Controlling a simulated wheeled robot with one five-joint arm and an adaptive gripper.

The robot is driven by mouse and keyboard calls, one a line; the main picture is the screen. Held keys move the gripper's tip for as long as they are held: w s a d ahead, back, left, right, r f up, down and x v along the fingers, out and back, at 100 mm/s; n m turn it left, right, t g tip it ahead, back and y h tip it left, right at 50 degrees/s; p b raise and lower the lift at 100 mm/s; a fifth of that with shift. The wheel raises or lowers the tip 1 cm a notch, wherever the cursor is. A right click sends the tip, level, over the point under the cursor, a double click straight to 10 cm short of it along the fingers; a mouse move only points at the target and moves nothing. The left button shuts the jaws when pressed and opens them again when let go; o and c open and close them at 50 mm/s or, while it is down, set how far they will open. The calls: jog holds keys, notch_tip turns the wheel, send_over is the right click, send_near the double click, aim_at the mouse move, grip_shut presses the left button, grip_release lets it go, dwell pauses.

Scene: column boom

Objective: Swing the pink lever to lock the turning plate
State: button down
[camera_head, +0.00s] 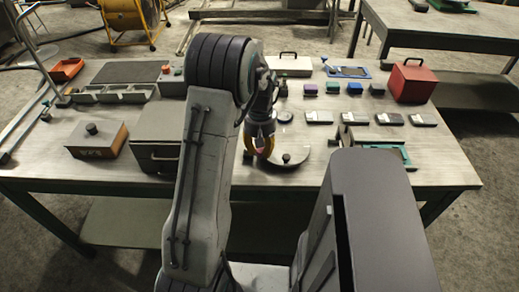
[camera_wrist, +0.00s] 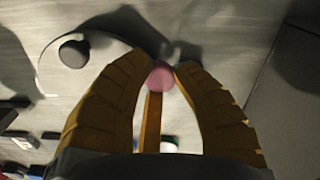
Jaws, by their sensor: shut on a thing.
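The pink lever's round knob (camera_wrist: 160,79) sits between the fingertips of my gripper (camera_wrist: 162,70) in the wrist view, and the fingers are shut on it. The rest of the lever is largely hidden by my fingers. The turning plate (camera_wrist: 105,75) is a pale round disc at the upper left of the wrist view, with a black knob (camera_wrist: 73,53) on it. In the head view, my gripper (camera_head: 259,150) points down at the left side of the plate (camera_head: 278,166). The plate's black knob (camera_head: 286,158) stands toward its front right.
A grey box (camera_head: 160,140) stands left of my gripper on the table. A teal-edged tray (camera_head: 385,158) lies to the right. Several small coloured blocks and dark-topped pieces line the back right, near a red box (camera_head: 411,82). The table's front edge is close to the plate.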

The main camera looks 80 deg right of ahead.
aim_at(261, 149)
jog(key=shift+a+f, duration=0.1)
jog(key=shift+f, duration=0.05)
jog(key=c, duration=0.9)
grip_release()
jog(key=shift+c, duration=0.2)
jog(key=shift+r, duration=0.25)
notch_tip(261, 149, up, 12)
jog(key=shift+f, duration=0.15)
dwell(0.4)
